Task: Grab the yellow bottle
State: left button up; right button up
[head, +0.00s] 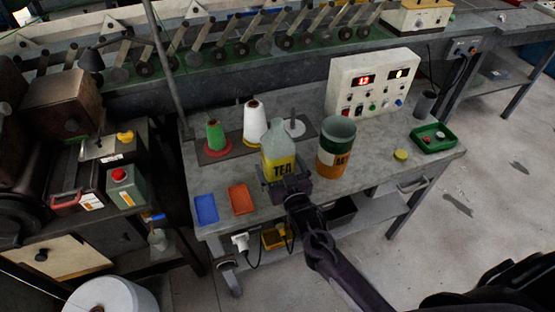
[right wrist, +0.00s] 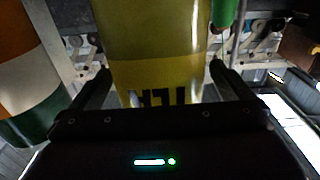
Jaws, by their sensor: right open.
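The yellow bottle (head: 279,168), with a pale greenish top and dark lettering, stands upright on the grey workbench. My right gripper (head: 278,184) is at the bottle's lower front in the head view. In the right wrist view the yellow bottle (right wrist: 158,58) fills the middle between the two open fingers of my right gripper (right wrist: 158,80), its lettering upside down. A finger lies on each side, and gaps show beside the bottle. The bottle's base is hidden behind the gripper. My left gripper is not in view.
A green, white and orange can (head: 336,150) stands close right of the bottle. A white thread cone (head: 254,120) and a green cone (head: 215,134) stand behind left. Blue (head: 206,209) and orange (head: 241,199) trays lie front left. A control box (head: 371,82) stands behind.

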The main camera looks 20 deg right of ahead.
jog(key=shift+w, duration=0.95)
jog(key=c, duration=1)
jog(key=shift+c, duration=0.5)
jog(key=shift+r, duration=0.2)
